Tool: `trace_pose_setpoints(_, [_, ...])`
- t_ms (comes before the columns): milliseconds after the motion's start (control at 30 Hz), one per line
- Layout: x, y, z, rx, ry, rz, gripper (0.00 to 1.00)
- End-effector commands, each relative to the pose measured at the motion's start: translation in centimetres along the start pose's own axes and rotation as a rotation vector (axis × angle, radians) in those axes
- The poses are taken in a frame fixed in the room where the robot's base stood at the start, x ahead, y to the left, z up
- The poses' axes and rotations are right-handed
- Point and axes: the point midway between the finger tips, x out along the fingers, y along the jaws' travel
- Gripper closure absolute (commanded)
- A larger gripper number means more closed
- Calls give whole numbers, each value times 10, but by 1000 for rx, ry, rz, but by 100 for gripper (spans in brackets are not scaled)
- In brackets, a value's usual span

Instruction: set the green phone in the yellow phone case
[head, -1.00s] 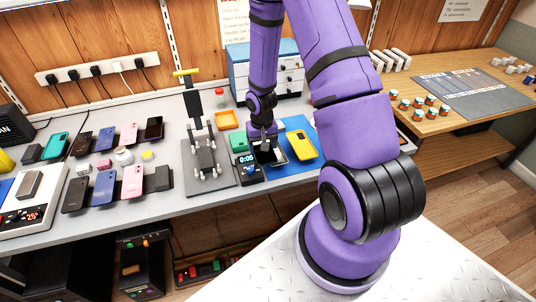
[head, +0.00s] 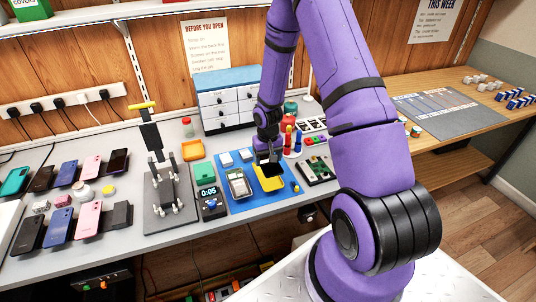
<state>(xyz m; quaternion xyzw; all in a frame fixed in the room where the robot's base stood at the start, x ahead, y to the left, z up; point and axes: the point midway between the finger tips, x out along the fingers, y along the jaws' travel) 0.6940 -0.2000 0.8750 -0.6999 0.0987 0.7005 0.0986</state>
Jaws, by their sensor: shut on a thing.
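The yellow phone case (head: 258,184) lies on the blue mat (head: 240,207) in the middle of the bench. My gripper (head: 270,160) is over the case, pointing down, and is shut on a phone (head: 273,170). Only the phone's dark face shows, so I cannot see its green colour. The phone overlaps the case in the picture. I cannot tell if it touches the case or hangs just above it. My fingertips are small and partly hidden.
A grey device (head: 239,184) lies left of the case, and a dark board (head: 315,167) lies right of it. A timer (head: 209,196) and a metal clamp stand (head: 170,195) are farther left, with several phones beyond. White drawers (head: 228,105) stand behind. Red and blue screwdrivers stand behind right.

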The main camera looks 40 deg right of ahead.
Motion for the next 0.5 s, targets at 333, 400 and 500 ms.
trace_pose_setpoints(333, [30, 0, 0, -1, -1, 0, 54])
trace_pose_setpoints(400, [34, 0, 0, -1, 0, 0, 54])
trace_pose_setpoints(500, [40, 0, 0, -1, 0, 0, 54])
